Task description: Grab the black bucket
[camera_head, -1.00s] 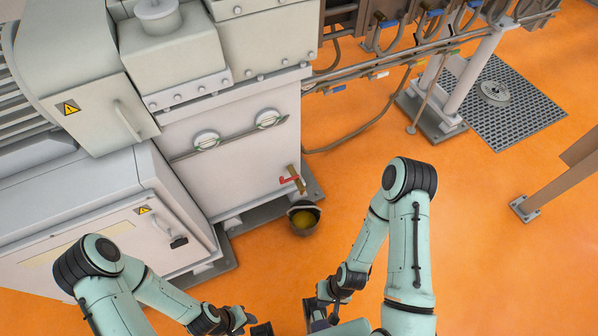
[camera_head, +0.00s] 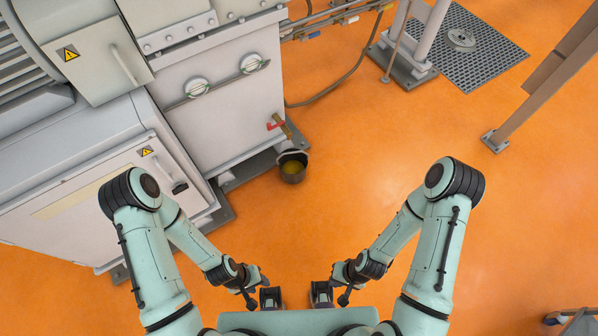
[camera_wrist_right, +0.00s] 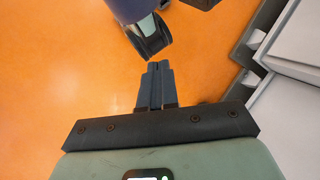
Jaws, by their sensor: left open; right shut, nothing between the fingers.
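The black bucket (camera_head: 293,173) stands on the orange floor at the foot of the white machine, under a tap with a red handle. Something yellowish shows inside it. My left gripper (camera_head: 270,298) is open, low in the head view, below the bucket in the picture and well apart from it. My right gripper (camera_head: 321,294) is just right of the left one, also apart from the bucket. In the right wrist view its fingers (camera_wrist_right: 156,72) are shut together with nothing between them. The bucket is not seen in that view.
The white machine (camera_head: 220,110) and a low cabinet (camera_head: 90,190) fill the left side. A dark base plate (camera_head: 240,170) edges the machine near the bucket. A brown post (camera_head: 545,80) and a floor grate (camera_head: 465,50) stand at right. Open orange floor lies between my arms.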

